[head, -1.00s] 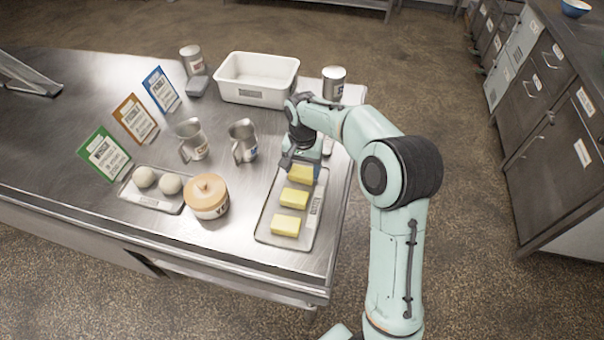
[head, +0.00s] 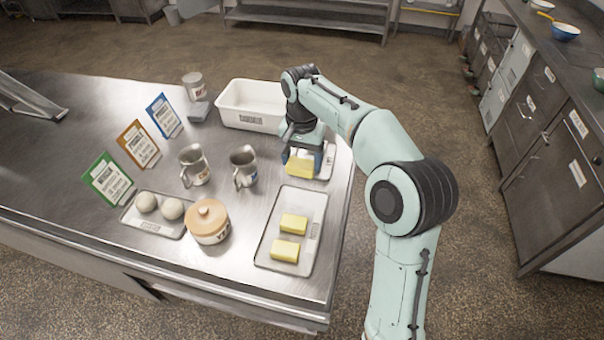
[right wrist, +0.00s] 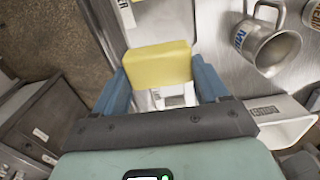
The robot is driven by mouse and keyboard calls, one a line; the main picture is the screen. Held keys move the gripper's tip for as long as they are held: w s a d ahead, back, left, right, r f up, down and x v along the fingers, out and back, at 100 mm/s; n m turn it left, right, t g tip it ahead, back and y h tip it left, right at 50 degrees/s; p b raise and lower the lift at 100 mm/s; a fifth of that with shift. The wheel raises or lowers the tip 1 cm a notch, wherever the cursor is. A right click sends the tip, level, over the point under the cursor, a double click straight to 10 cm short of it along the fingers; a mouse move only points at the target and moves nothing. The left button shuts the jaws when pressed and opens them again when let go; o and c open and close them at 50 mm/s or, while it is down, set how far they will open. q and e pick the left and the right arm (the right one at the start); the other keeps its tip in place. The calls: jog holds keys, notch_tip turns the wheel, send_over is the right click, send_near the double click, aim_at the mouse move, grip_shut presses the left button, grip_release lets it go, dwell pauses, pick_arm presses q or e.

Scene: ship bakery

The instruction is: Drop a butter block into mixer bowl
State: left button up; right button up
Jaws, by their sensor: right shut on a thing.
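My right gripper (head: 303,158) is shut on a yellow butter block (head: 299,168). In the right wrist view the block (right wrist: 158,66) sits between the two blue fingers. Two more butter blocks, a farther one (head: 293,224) and a nearer one (head: 285,250), lie on the butter tray (head: 294,204) at the table's right side. I see no mixer bowl in these views. My left gripper is not in view.
A white bin (head: 252,118) stands behind two metal jugs (head: 243,167). A lidded pot (head: 208,222), a tray of dough balls (head: 155,226) and sign cards (head: 108,179) are to the left. The table's right edge is close to my arm. Floor separates it from the cabinets (head: 560,160).

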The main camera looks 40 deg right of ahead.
notch_tip(320, 180, up, 6)
jog(key=shift+p, duration=0.35)
dwell(0.4)
